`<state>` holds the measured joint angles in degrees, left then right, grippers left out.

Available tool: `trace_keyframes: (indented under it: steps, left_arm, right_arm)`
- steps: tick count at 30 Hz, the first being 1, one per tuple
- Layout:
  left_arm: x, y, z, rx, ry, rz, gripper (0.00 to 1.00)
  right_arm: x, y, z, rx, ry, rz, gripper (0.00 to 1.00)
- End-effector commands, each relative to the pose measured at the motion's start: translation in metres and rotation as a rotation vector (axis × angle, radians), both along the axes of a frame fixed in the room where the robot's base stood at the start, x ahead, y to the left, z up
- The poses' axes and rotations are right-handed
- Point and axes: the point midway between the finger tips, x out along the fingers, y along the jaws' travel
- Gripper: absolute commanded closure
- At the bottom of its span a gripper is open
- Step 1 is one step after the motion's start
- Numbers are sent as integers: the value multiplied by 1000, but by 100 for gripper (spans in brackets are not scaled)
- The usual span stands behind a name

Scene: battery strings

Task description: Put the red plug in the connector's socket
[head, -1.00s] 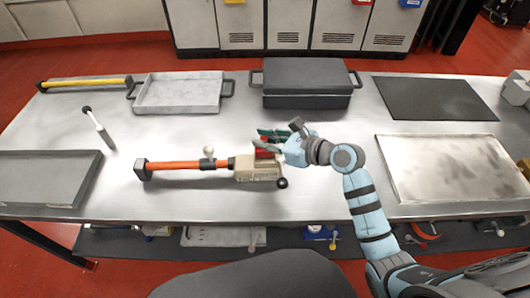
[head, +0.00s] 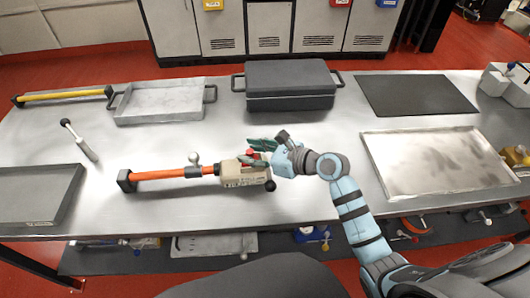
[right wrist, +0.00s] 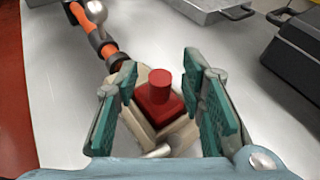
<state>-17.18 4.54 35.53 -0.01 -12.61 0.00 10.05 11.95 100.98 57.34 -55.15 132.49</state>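The red plug (right wrist: 160,94) stands upright at the beige connector's socket, its wider base inside the connector's rim in the right wrist view. How deep it sits I cannot tell. The connector (head: 240,174) lies on the table at the right end of an orange-barred rod (head: 172,173). In the head view a little of the red plug (head: 254,154) shows between the fingers. My right gripper (head: 259,152) is open. Its green-padded fingers (right wrist: 163,105) stand on both sides of the plug, with gaps visible between pads and plug. My left gripper is out of view.
A dark lidded case (head: 290,90) and a grey tray (head: 160,100) stand at the back. A second tray (head: 35,195) is at the left, near a small handled tool (head: 80,140). A pale panel (head: 440,160) lies right. Table around the connector is clear.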

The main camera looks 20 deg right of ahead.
Motion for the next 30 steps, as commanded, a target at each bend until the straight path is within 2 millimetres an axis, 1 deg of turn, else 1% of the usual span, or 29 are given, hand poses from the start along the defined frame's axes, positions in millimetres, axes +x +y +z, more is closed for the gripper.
trace_keyframes:
  steps: [5, 9, 12, 15, 18, 30]
  left_arm:
    - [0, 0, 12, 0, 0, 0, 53]
    - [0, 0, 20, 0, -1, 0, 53]
    - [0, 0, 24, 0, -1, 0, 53]
    - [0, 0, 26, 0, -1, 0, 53]
    - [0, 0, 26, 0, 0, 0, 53]
    - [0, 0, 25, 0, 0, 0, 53]
  right_arm:
    - [-25, -22, 14, -7, 0, 1, 64]
    - [-53, -46, 27, -9, 1, 1, 64]
    - [-70, -60, 35, -8, 2, 2, 64]
    - [-79, -67, 39, -2, 2, 1, 64]
    - [-82, -69, 41, 0, 1, 2, 64]
    - [-82, -69, 40, 0, 0, 1, 64]
